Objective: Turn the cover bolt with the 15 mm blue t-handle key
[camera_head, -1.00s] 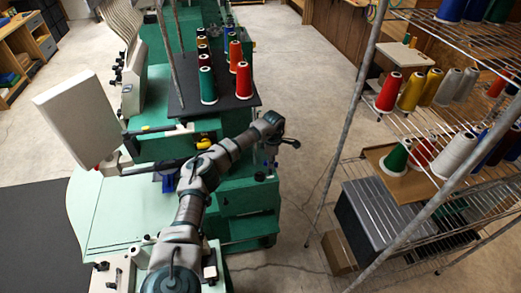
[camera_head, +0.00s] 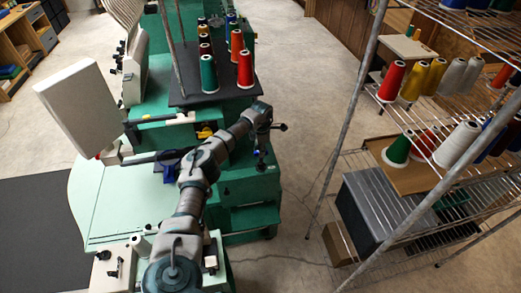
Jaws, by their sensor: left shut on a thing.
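My left arm rises from the bottom of the head view over the green machine (camera_head: 250,192) and bends down at its far end. My left gripper (camera_head: 262,150) is there, small and dark, beside the machine's right side. It is shut on a thin thing that I take to be the blue t-handle key; the hand mostly hides it and its size mark cannot be read. The cover bolt cannot be made out; it may be hidden by the gripper. My right gripper is not in view.
Several thread cones, one of them red (camera_head: 245,69), stand on a dark shelf (camera_head: 190,98) behind the arm. A pale panel (camera_head: 78,108) juts out at left. A wire rack (camera_head: 372,160) with cones stands at right. Bare floor (camera_head: 300,95) lies between.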

